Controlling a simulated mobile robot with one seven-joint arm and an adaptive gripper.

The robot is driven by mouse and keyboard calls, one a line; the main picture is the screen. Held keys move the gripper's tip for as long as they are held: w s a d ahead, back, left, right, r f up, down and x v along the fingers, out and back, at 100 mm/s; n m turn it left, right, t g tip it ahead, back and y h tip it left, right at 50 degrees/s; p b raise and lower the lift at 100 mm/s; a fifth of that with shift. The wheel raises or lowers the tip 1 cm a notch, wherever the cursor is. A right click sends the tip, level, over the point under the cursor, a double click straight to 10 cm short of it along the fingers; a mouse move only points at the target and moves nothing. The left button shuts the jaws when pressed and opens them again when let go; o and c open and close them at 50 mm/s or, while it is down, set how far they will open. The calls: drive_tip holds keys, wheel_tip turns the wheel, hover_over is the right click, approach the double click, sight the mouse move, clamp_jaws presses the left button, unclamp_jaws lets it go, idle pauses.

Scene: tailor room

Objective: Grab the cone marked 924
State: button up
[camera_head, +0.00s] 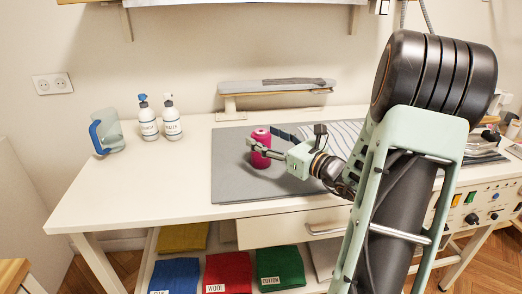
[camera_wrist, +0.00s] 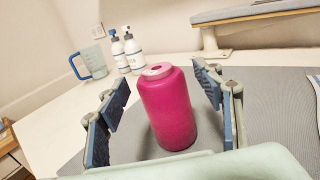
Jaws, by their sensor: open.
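A magenta thread cone (camera_head: 261,150) stands upright on the grey mat (camera_head: 228,172) on the table. It also shows in the wrist view as a magenta cone (camera_wrist: 168,108) with a pale top and a hole in it. No number is readable on it, so I cannot tell whether it is marked 924. My gripper (camera_head: 262,150) is open at the cone. In the wrist view the blue-padded fingers of my gripper (camera_wrist: 163,98) stand to the left and right of the cone, with a gap visible on both sides.
Two white spray bottles (camera_head: 148,122) and a clear jug (camera_head: 108,131) with a blue handle stand left on the table (camera_head: 130,180). A small ironing board (camera_head: 270,88) is behind the mat. Striped cloth (camera_head: 345,133) lies to the right. Folded fabrics (camera_head: 228,272) are below.

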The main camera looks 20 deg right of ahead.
drive_tip(key=shift+x, duration=0.95)
drive_tip(key=c, duration=1.3)
drive_tip(key=shift+c, duration=0.4)
drive_tip(key=shift+r, duration=0.2)
